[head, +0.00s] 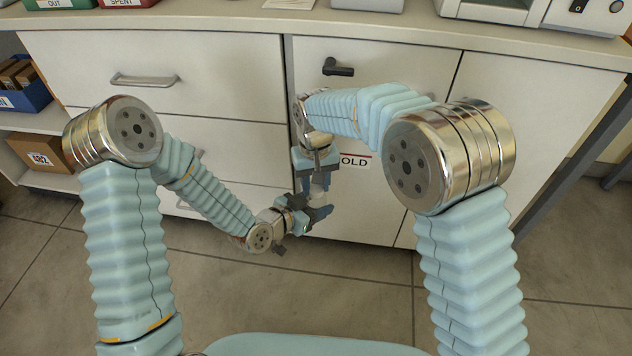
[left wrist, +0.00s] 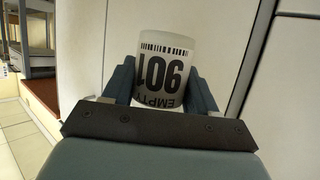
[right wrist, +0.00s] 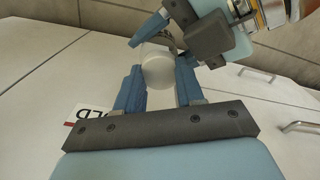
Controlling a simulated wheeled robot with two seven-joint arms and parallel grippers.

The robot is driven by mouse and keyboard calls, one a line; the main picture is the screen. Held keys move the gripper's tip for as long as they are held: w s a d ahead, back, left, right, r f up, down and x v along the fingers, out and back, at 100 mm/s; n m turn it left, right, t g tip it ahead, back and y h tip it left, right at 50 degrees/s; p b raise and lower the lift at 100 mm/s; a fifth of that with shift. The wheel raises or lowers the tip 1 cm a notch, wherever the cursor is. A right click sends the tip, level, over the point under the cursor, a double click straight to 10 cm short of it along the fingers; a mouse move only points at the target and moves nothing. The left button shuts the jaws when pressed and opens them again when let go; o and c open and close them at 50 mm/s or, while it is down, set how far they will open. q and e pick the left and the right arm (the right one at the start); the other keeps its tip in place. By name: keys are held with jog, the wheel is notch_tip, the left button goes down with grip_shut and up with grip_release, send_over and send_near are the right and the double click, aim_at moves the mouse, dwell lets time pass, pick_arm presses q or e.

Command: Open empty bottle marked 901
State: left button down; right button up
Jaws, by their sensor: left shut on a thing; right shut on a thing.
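A whitish bottle (left wrist: 165,62) stands between the fingers of my left gripper (left wrist: 163,85). Its label reads 901 and EMPTY, upside down in the left wrist view. My left gripper (head: 318,211) is shut on it. My right gripper (head: 317,186) reaches down from above, close to the left one. In the right wrist view, my right gripper (right wrist: 158,82) is shut on a smooth white rounded end (right wrist: 158,67) of the bottle. I cannot tell whether this end is a cap or whether it is loose. The left gripper's fingers show just beyond it.
The cabinet (head: 360,215) with drawers stands close behind both grippers. A door carries a sign ending in OLD (head: 355,162). A drawer handle (head: 144,80) sticks out at the left. A box marked 902 (head: 42,155) is on the left shelf. The floor in front is clear.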

aim_at(317, 187)
jog(key=shift+r, duration=0.15)
dwell(0.3)
jog(key=shift+r, duration=0.95)
jog(key=shift+r, duration=2.05)
jog(key=shift+d+f, duration=0.1)
jog(key=shift+d, duration=0.05)
